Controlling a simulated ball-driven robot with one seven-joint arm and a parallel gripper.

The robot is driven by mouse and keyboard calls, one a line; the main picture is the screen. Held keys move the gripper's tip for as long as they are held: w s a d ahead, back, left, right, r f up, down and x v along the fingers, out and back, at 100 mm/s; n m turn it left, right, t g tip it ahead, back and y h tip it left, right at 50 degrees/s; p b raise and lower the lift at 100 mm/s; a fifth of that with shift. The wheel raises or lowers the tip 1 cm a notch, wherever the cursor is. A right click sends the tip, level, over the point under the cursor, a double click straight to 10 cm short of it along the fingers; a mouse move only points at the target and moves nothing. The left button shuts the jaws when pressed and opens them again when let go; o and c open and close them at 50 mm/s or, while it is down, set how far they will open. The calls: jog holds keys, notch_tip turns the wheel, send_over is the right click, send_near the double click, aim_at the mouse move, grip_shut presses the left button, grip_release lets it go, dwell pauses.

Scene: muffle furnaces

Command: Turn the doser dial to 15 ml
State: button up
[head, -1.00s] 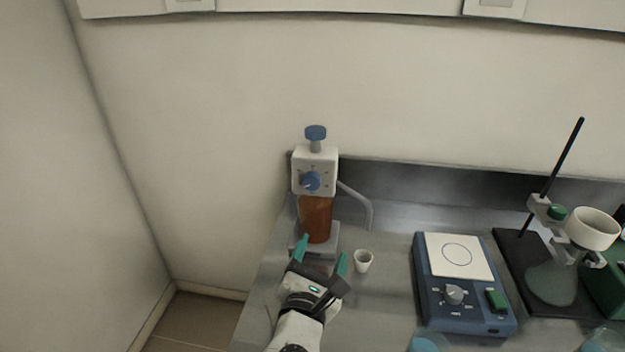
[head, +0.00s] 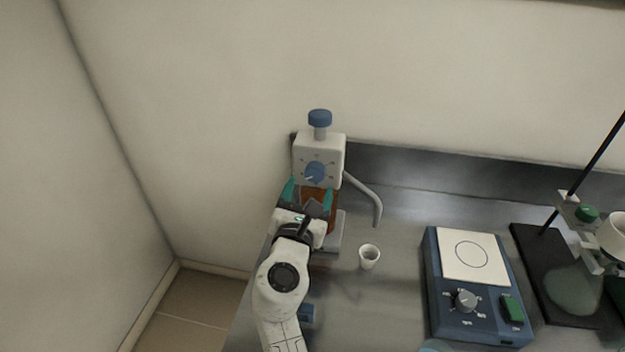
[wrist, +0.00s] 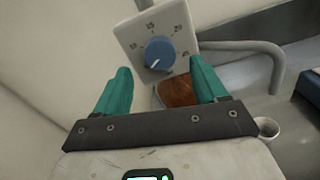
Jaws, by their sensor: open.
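The doser (head: 332,150) stands at the left end of the steel bench, a white head with a blue plunger knob on top of an amber bottle (head: 319,195). Its blue dial (head: 315,173) faces me on the front of the head. In the wrist view the dial (wrist: 160,53) has a white pointer aimed to the lower left, with numbers around it; 15 and 20 are near the top. My gripper (head: 309,193) is open and empty, its two teal fingers in front of the bottle, just below the dial. In the wrist view the dial is between and beyond the fingertips (wrist: 160,75), apart from them.
A curved grey spout (head: 365,190) reaches out to the right of the doser. A small white cup (head: 369,256) stands below it. A blue stirrer hotplate (head: 478,310) and a dark stand base with a flask (head: 575,290) are farther right. A wall rises behind the bench.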

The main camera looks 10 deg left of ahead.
aim_at(314, 176)
jog(key=shift+w, duration=2)
jog(key=c, duration=1.1)
jog(key=shift+o, duration=0.2)
